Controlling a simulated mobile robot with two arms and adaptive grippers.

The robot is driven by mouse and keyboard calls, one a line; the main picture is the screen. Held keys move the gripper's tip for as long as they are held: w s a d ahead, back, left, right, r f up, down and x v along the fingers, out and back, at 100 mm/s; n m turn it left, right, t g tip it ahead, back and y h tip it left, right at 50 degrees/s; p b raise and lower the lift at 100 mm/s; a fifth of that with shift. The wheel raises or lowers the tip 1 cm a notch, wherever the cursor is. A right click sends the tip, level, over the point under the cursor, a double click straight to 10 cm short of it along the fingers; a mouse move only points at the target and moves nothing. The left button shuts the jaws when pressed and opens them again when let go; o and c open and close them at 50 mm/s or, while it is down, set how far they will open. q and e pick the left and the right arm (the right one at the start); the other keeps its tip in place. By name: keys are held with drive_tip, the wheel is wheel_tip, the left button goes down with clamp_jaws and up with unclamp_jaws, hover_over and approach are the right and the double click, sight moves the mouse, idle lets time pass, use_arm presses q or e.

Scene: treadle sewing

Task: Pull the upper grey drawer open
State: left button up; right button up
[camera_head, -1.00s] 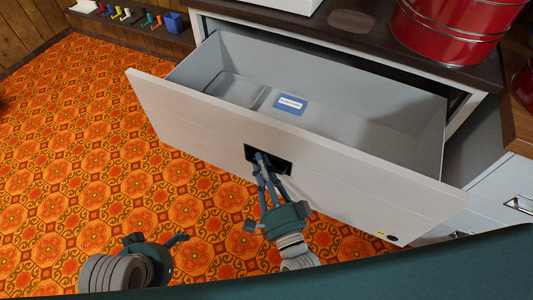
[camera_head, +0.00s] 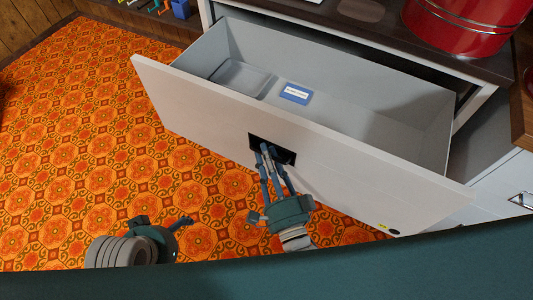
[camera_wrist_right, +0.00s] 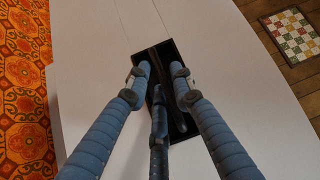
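The upper grey drawer (camera_head: 200,98) stands well out of its cabinet, and its inside shows. Its front has a black recessed handle (camera_head: 287,157), which also shows in the right wrist view (camera_wrist_right: 174,48). My right gripper (camera_head: 268,152) has its blue fingers in this recess. In the right wrist view the fingers (camera_wrist_right: 160,85) sit on both sides of a dark bar and appear closed around it; the exact contact is partly hidden. My left gripper (camera_head: 168,232) is low at the left over the floor, apart from the drawer; its fingers show too little to judge.
A grey tray (camera_head: 240,77) and a blue-and-white labelled item (camera_head: 296,93) lie in the drawer. A red tin (camera_head: 465,25) stands on the dark cabinet top (camera_head: 385,35). Another drawer front is at the right. Patterned orange floor (camera_head: 100,130) is free at the left.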

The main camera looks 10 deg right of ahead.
drive_tip(key=v, duration=1.1)
drive_tip(key=shift+s, duration=0.2)
drive_tip(key=shift+w+f, duration=0.1)
drive_tip(key=shift+f, duration=0.05)
